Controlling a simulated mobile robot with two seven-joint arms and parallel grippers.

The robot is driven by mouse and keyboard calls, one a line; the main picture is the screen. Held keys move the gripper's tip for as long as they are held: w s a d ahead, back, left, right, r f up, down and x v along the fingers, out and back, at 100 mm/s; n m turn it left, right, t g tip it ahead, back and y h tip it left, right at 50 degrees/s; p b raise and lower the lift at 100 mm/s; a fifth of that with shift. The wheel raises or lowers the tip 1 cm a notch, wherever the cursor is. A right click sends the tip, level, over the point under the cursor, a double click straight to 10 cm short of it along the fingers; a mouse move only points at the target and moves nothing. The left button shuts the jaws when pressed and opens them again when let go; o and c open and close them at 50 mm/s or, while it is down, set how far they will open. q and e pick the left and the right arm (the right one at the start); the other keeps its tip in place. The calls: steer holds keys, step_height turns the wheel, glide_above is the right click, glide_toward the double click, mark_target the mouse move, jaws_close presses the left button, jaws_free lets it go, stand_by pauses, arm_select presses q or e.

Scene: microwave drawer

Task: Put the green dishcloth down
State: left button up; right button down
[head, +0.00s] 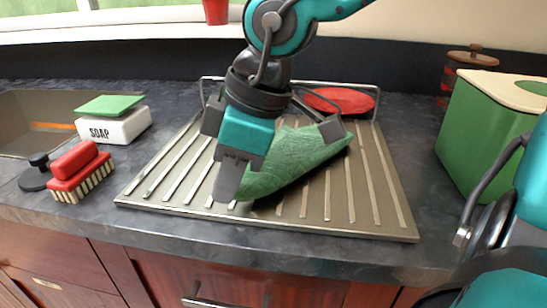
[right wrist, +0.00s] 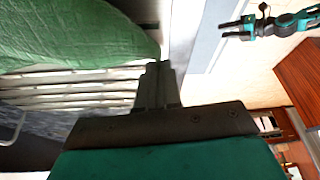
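The green dishcloth (head: 300,160) lies over the ribbed metal drainer (head: 395,222), near its middle, slightly bunched. My right gripper (head: 282,155) reaches down over the cloth, its fingers wide apart, one at the cloth's left end and the other by its upper right edge. In the right wrist view, the cloth (right wrist: 75,35) fills the upper left beside one dark finger; the other finger is not visible there. Whether the fingers touch the cloth is unclear. My left gripper (right wrist: 236,29) shows small at the upper right of the right wrist view, its prongs apart and empty.
A white soap box (head: 115,126) with a green sponge on top, a red brush (head: 80,172) and a dark stopper stand left of the drainer by the sink (head: 35,108). A red disc (head: 340,100) is behind. A green canister (head: 485,135) stands right.

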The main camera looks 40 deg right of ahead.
steer(key=shift+a, duration=0.1)
steer(key=c, duration=0.9)
jaws_free()
